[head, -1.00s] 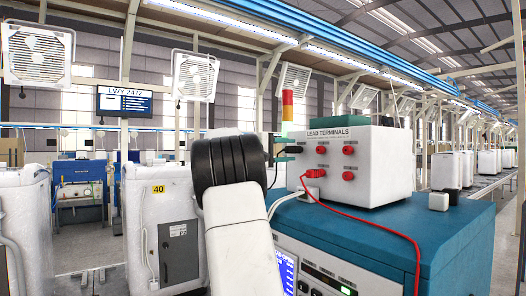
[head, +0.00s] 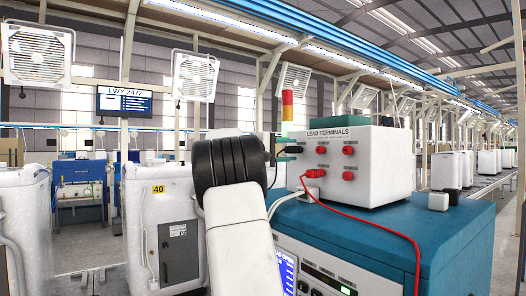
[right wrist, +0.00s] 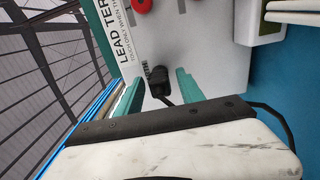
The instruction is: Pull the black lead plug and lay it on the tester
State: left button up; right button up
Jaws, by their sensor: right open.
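The black lead plug (head: 294,150) sits in the left part of the front of the white LEAD TERMINALS box (head: 385,165). In the right wrist view the plug (right wrist: 159,84) shows against the box, with a black cable running from it toward my gripper. My right gripper (head: 284,149) is open, its teal fingers on either side of the plug. In the right wrist view the gripper (right wrist: 160,78) shows a gap around the plug; contact cannot be told. The box stands on a teal tester cabinet (head: 455,235). My left gripper is out of view.
A red plug (head: 314,173) sits in a lower socket, its red lead hanging over the cabinet. Other red terminals (head: 348,150) are beside it. A small white block (head: 438,201) stands on the cabinet's right. A stack light (head: 287,106) rises behind. The cabinet's right top is mostly clear.

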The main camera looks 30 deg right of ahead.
aim_at(286, 150)
grip_shut()
dwell(0.6)
dwell(0.9)
jog(key=shift+s+a, duration=0.15)
jog(key=shift+a, duration=1.35)
jog(key=shift+s+a, duration=0.1)
jog(key=shift+a, duration=1.4)
